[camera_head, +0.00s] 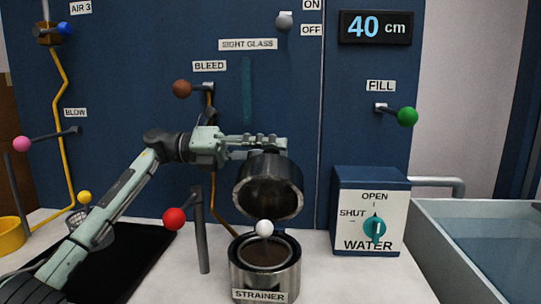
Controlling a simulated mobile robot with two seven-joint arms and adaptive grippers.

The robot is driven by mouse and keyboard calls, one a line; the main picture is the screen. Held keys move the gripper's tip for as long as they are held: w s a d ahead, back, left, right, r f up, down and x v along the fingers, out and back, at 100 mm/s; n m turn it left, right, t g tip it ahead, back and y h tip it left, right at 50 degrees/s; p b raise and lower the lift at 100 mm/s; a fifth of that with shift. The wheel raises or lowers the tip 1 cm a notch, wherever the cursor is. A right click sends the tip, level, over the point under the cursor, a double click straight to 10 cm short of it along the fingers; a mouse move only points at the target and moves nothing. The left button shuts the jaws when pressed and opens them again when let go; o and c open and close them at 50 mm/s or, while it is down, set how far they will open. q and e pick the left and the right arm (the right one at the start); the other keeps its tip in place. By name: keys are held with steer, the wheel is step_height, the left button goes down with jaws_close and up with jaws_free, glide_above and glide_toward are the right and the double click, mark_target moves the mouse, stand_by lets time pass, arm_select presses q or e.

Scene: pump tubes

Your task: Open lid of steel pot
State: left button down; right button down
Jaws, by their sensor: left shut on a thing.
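The steel pot (265,284), labelled STRAINER, stands on the white counter with its round mouth open and a dark inside showing. Its steel lid (268,196) is tilted up above and behind the mouth, with its dark hollow underside facing me. A white ball knob (264,228) shows between the lid and the pot; I cannot tell which part it belongs to. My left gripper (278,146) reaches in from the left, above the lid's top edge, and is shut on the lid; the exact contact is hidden. My right gripper is not in view.
A red-knobbed lever (174,218) stands close left of the pot. A black tray (120,262) lies under my left arm. The WATER box (369,212) and a sink (485,238) are on the right. The blue panel (300,60) with its levers rises behind.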

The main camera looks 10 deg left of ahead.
arm_select(q)
steer(key=shift+w+f, duration=0.3)
steer(key=shift+f, duration=0.05)
steer(key=c, duration=1.2)
jaws_free()
steer(key=shift+a, duration=0.1)
steer(key=a, duration=1.2)
